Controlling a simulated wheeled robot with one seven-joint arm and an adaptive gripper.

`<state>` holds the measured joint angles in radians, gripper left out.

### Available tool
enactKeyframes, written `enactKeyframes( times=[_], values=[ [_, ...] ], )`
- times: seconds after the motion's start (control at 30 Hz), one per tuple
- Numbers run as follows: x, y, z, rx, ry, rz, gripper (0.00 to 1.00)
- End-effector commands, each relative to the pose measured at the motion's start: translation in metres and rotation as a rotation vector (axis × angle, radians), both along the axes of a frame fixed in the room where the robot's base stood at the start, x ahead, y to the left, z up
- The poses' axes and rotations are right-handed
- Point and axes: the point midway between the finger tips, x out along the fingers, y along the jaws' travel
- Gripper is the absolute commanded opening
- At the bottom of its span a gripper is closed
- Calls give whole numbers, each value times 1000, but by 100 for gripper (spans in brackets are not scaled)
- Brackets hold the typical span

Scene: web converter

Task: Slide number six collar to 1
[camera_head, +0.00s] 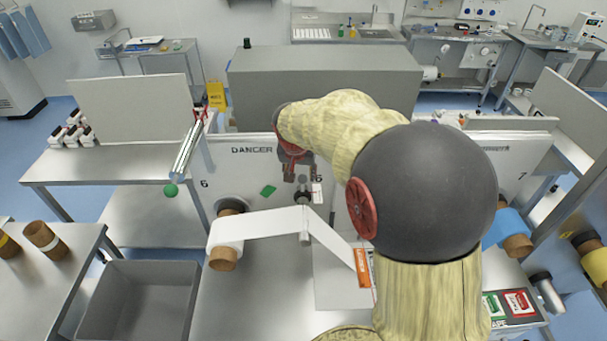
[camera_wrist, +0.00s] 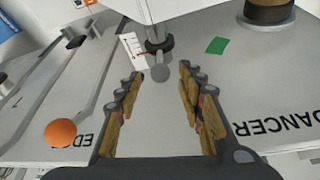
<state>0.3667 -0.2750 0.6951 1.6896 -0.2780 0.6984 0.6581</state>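My gripper (camera_head: 296,175) hangs in front of the grey upright panel marked DANGER. In the wrist view my gripper (camera_wrist: 163,85) is open, with its two fingers apart and nothing between them. A black collar (camera_wrist: 160,45) sits around a short grey rod with a round end, beyond the fingertips and apart from them. The collar (camera_head: 303,197) also shows just below my gripper in the head view. A white tag (camera_wrist: 133,47) with small print lies beside it. A "6" seems to show by the tag, partly hidden by my gripper. I cannot make out a "1" by the collar.
A white web (camera_head: 260,223) runs from a roll at left over a roller below the collar. A green patch (camera_head: 268,191) is on the panel. An orange ball (camera_wrist: 60,133) and slotted rails with black parts are at left in the wrist view. A grey bin (camera_head: 140,300) stands at lower left.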

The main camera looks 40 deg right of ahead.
Motion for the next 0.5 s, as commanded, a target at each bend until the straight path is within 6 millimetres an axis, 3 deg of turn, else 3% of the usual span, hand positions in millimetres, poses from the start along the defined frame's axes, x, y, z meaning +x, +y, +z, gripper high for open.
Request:
enactKeyframes(
  times=[0.5],
  values=[
    [17, -19, -63, 2, 3, 0, 39]
  ],
)
